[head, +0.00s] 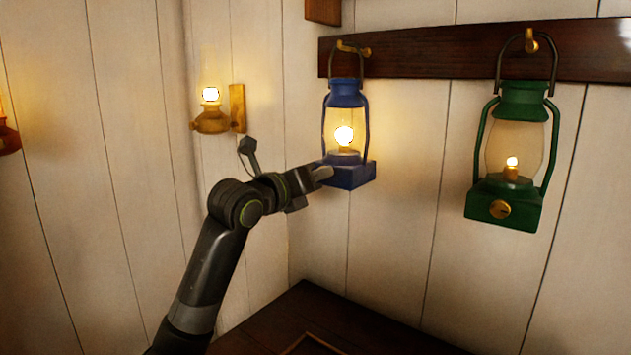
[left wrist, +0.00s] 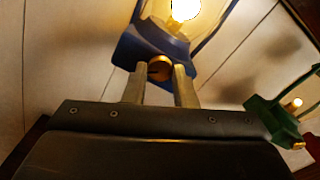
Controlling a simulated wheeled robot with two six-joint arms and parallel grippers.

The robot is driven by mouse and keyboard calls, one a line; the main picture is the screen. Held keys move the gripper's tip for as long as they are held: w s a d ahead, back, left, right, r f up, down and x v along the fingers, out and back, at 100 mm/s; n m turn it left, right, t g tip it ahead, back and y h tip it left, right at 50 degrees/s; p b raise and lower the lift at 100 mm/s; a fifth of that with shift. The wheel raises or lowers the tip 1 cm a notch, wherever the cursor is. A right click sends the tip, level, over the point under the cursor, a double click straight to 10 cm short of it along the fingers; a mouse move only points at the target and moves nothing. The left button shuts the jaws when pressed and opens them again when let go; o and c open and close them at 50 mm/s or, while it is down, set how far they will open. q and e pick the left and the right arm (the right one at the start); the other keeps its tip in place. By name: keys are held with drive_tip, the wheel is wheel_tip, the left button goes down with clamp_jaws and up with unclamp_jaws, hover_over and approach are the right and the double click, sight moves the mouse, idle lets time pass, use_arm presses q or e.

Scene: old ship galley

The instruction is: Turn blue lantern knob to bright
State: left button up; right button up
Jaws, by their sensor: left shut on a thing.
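The blue lantern (head: 347,175) hangs upright from a brass hook on a dark wood rail, its flame large and bright. It also shows in the left wrist view (left wrist: 130,48). Its round brass knob (left wrist: 160,68) sits on the front of the base. My left gripper (head: 325,173) reaches in from the left to the lantern's base. In the left wrist view its two fingers (left wrist: 160,75) are shut on the knob, one on each side. In the head view the gripper hides the knob. My right gripper is not in view.
A green lantern (head: 508,205) with a small flame and a brass knob hangs at the right. A lit brass wall lamp (head: 212,122) is on the left wall. A dark wooden surface (head: 300,318) lies below. The wall between the lanterns is clear.

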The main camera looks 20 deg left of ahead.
use_arm(q)
drive_tip(key=shift+f+m, duration=0.1)
drive_tip(key=shift+m, duration=0.5)
drive_tip(key=o, duration=1)
drive_tip(key=shift+s+a, duration=0.1)
drive_tip(key=b+v, duration=0.3)
drive_tip(key=v, duration=1.4)
